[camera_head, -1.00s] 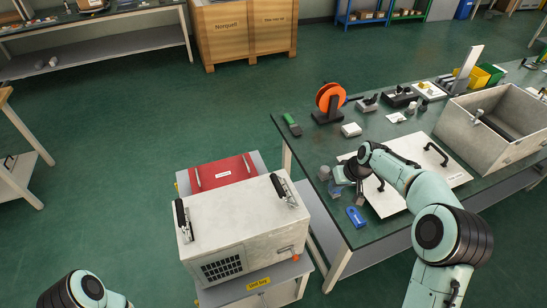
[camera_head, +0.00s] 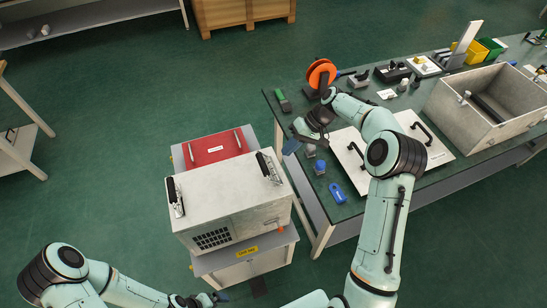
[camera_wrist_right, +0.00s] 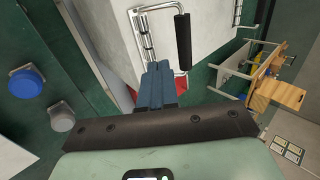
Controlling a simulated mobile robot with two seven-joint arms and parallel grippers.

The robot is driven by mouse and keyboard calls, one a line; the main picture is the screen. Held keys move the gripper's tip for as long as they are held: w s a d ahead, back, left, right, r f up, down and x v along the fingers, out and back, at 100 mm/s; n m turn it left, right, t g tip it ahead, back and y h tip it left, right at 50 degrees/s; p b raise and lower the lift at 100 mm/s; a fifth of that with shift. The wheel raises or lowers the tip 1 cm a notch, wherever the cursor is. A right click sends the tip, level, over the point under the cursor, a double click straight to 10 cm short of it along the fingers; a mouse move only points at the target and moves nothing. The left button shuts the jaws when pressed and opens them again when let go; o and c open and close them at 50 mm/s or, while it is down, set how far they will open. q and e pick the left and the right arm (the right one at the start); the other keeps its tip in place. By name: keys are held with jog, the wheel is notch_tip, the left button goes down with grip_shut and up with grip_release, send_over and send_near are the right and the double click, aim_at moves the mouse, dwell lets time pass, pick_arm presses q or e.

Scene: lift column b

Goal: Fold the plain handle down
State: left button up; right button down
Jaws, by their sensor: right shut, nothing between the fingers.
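A pale box (camera_head: 225,195) with a vent grille carries two metal handles with black grips on its top. The left handle (camera_head: 176,196) is along the left edge, and the right handle (camera_head: 268,167) is near the right edge. I cannot tell which one is called plain. My right gripper (camera_head: 291,146) is shut and empty, above and beyond the box's right end. In the right wrist view, its blue fingers (camera_wrist_right: 160,85) are close in the picture to one handle (camera_wrist_right: 183,42), apparently not holding it. My left gripper (camera_head: 217,297) is low, in front of the cart; its jaws are unclear.
A workbench (camera_head: 345,205) at right holds a white panel (camera_head: 440,152) with black handles, a blue item (camera_head: 338,193), an orange reel (camera_head: 321,73) and a grey bin (camera_head: 490,105).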

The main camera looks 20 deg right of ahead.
jog(key=a+f, duration=0.1)
jog(key=a, duration=0.2)
jog(key=a+f, duration=0.1)
jog(key=a, duration=0.1)
jog(key=shift+w+a+f, duration=0.25)
jog(key=shift+w+f, duration=0.05)
jog(key=shift+f, duration=0.05)
jog(key=shift+s, duration=0.1)
